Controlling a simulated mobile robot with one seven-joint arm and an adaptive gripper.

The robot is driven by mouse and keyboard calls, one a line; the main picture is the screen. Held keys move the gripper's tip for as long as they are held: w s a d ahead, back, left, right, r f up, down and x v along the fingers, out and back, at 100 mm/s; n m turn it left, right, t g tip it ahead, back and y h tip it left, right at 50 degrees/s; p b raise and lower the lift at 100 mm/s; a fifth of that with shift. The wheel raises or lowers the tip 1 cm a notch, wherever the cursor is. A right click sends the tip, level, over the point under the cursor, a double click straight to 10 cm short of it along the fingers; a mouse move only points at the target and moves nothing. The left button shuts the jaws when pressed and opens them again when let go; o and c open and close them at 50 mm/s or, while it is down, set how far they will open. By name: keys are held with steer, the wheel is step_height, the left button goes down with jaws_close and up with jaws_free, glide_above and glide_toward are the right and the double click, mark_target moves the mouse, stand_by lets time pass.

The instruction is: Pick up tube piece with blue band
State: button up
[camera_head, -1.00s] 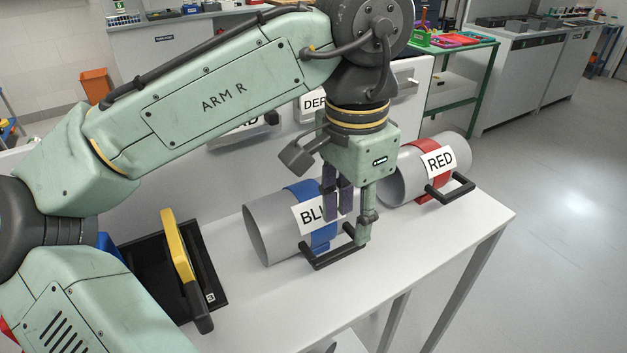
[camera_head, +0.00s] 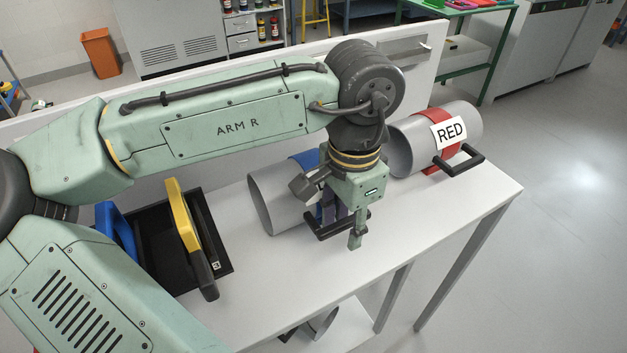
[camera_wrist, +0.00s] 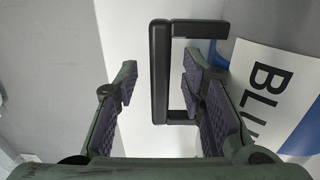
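The grey tube piece with the blue band (camera_head: 268,203) lies on its side on the white table, partly hidden by my gripper and wrist. Its black handle (camera_head: 322,229) sticks out at the front. My gripper (camera_head: 344,226) points down over this handle. In the wrist view, my gripper (camera_wrist: 160,78) is open, with purple-padded fingers on either side of the black handle bar (camera_wrist: 160,85). Small gaps show between bar and pads. The label reading "BLU…" (camera_wrist: 268,95) and part of the blue band (camera_wrist: 308,130) show at the right.
A grey tube with a red band and "RED" label (camera_head: 403,150) lies behind and right. A black tray (camera_head: 160,238) with yellow-handled (camera_head: 184,222) and blue-handled (camera_head: 114,228) items is at the left. The table's front right is clear.

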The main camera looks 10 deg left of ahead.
steer(key=shift+f, duration=0.45)
steer(key=shift+c, duration=0.2)
jaws_close()
steer(key=shift+r, duration=0.1)
